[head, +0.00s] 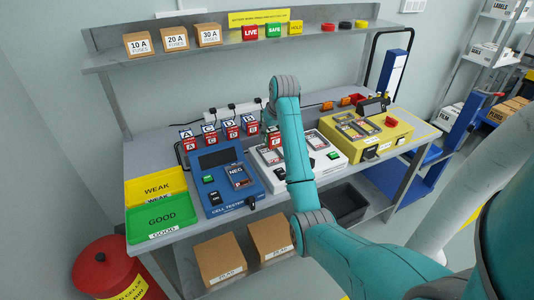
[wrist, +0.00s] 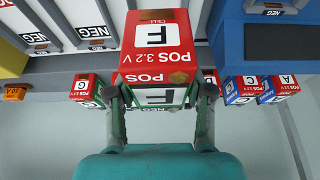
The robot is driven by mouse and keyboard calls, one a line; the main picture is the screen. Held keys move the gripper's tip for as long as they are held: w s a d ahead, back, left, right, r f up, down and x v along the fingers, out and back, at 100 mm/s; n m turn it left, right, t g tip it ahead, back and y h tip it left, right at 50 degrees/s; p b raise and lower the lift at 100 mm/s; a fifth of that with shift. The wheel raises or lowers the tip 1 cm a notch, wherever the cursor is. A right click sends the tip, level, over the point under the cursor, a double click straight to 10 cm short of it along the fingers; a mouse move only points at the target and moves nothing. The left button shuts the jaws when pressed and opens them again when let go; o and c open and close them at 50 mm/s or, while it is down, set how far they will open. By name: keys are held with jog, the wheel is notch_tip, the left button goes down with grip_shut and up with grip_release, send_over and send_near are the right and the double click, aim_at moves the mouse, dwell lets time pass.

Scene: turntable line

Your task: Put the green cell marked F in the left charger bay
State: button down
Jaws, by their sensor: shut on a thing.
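My gripper (wrist: 160,100) is shut on the cell marked F, which has a red POS end, a white F label and a little green showing between the fingers. The cell F (wrist: 158,35) fills the middle of the wrist view. In the head view the cell F (head: 274,141) shows just left of my arm, at the back edge of the white charger; whether it touches anything is unclear. The white charger (head: 262,172) has a left bay (head: 271,156) and a right bay (head: 318,141), with NEG labels. My arm hides part of the charger between them.
A blue cell tester (head: 222,200) stands left of the charger, a yellow unit (head: 385,146) right. Several lettered cells (head: 208,140) stand in a row behind the tester. Yellow WEAK (head: 155,187) and green GOOD (head: 160,220) trays lie at the left. A shelf (head: 330,41) overhangs the back.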

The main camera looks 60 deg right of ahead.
jog(key=shift+f, duration=3.3)
jog(key=shift+f, duration=0.1)
jog(key=shift+c, duration=2.2)
grip_release()
